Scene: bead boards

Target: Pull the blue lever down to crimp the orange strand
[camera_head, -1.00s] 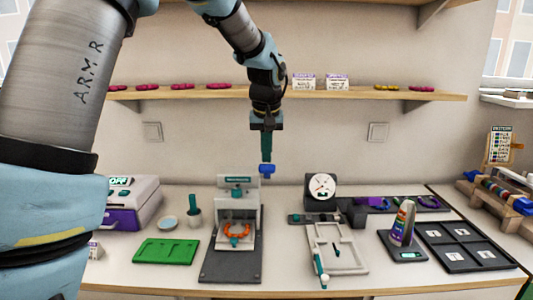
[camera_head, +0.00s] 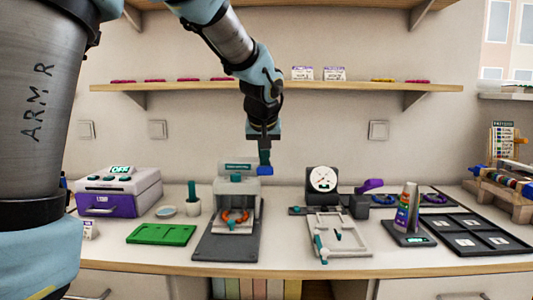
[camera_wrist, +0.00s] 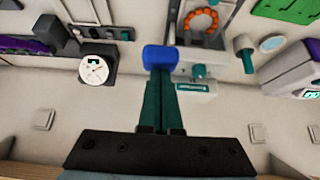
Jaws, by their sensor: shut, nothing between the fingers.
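The grey press (camera_head: 208,240) stands on the table with a teal label on top. A blue lever knob (camera_head: 264,170) is at the upper right of the press; it also shows in the wrist view (camera_wrist: 160,57). My gripper (camera_head: 264,163) points down with its teal fingers shut and nothing between them. Its fingertips (camera_wrist: 162,74) are right above the knob and look to touch it. The orange strand (camera_head: 235,217) lies as a beaded ring on the press's white plate, and shows in the wrist view (camera_wrist: 200,20). The lever's arm is mostly hidden.
A green tray (camera_head: 161,235) and a teal-handled tool in a white cup (camera_head: 192,207) are left of the press. A round dial gauge (camera_head: 322,179) and a white frame (camera_head: 340,247) are on its right. A shelf (camera_head: 320,87) runs behind my gripper.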

